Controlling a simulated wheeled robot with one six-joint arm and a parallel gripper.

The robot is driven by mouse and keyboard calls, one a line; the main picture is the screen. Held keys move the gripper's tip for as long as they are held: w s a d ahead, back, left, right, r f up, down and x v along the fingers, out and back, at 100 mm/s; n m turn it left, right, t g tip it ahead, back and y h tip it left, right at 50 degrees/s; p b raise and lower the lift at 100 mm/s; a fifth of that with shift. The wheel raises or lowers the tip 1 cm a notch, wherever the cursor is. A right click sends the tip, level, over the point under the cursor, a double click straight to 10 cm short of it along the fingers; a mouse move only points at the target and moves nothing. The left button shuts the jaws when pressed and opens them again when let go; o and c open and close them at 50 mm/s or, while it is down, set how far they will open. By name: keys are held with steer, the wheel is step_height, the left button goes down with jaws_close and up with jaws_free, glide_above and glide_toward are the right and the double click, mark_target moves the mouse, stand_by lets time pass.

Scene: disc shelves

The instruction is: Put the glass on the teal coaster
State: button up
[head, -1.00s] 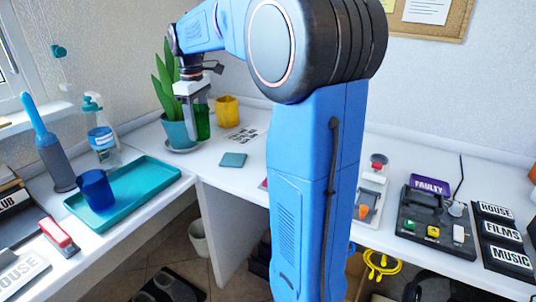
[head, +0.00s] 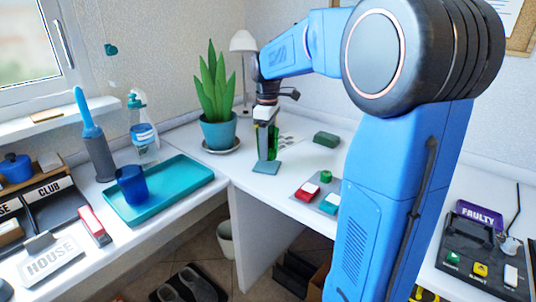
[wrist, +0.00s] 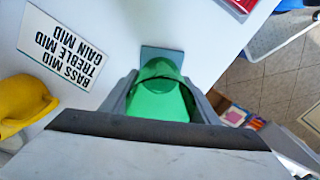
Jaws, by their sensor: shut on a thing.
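My gripper (head: 267,135) is shut on a green glass (head: 273,143) and holds it upright. The teal coaster (head: 266,168) lies flat on the white desk, just at the foot of the glass in the head view. In the wrist view the green glass (wrist: 158,98) sits between the fingers of my gripper (wrist: 160,100) and covers part of the coaster (wrist: 149,53). The coaster's far edge shows past the glass. I cannot tell whether the glass touches the coaster.
A potted plant (head: 218,130) stands left of my gripper. A panel with red, green and teal blocks (head: 327,190) lies to the right. A teal tray (head: 190,187) holds a blue cup (head: 131,186). A yellow object (wrist: 22,105) and printed label (wrist: 66,45) are near the glass.

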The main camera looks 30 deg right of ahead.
steer(key=shift+f, duration=1.55)
steer(key=o, duration=1.2)
steer(key=shift+f, duration=0.1)
step_height(320, 180, up, 12)
steer(key=shift+a+r, duration=0.1)
